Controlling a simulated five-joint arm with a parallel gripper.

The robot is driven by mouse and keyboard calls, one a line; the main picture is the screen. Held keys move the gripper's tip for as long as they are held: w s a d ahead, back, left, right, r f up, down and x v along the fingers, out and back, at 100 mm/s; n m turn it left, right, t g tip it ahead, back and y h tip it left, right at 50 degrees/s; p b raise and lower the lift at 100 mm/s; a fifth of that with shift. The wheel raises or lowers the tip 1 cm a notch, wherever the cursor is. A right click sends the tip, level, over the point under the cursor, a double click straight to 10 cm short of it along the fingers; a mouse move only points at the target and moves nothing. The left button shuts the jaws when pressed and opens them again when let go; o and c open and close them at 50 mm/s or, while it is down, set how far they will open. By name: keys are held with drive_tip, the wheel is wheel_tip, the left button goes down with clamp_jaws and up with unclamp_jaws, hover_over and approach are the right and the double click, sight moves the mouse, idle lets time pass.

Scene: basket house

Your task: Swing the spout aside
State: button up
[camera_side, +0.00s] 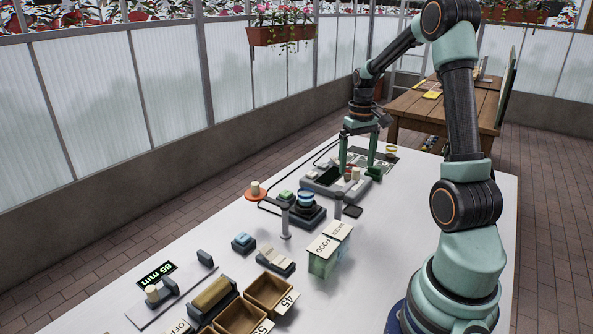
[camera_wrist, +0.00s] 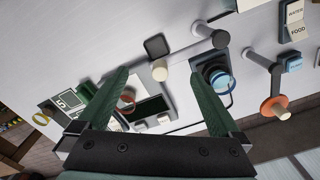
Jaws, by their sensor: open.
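A grey swinging arm, which looks like the spout, runs in the wrist view (camera_wrist: 192,55) from a round post to a cream knob (camera_wrist: 160,70). In the side view its post (camera_side: 338,207) stands on the white table and the cream knob (camera_side: 355,173) shows by my fingers. My gripper (camera_side: 357,175) is open, with its green fingers pointing down on either side of the knob. In the wrist view the knob lies between the fingertips (camera_wrist: 159,73), with a gap to each. I cannot tell the fingertips' exact height against the knob.
A second arm with an orange disc (camera_side: 256,191) reaches out from another post (camera_side: 286,221). A blue-ringed round device (camera_side: 306,200) sits between the posts.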

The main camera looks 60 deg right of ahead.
drive_tip(key=shift+r, duration=2.55)
drive_tip(key=shift+a, duration=0.1)
drive_tip(key=w+a+r+n+t+h, duration=0.1)
drive_tip(key=a+r, duration=0.2)
drive_tip(key=a, duration=0.4)
drive_tip(key=w+a+r+n+t, duration=0.1)
drive_tip(key=a+r+n, duration=0.1)
drive_tip(key=a, duration=0.4)
drive_tip(key=s+a+n+t+y, duration=0.1)
drive_tip(key=s+a+n+t, duration=0.2)
drive_tip(key=a, duration=1.3)
drive_tip(key=shift+s+r+t, duration=0.25)
drive_tip(key=shift+s+t, duration=0.05)
drive_tip(key=shift+s, duration=0.2)
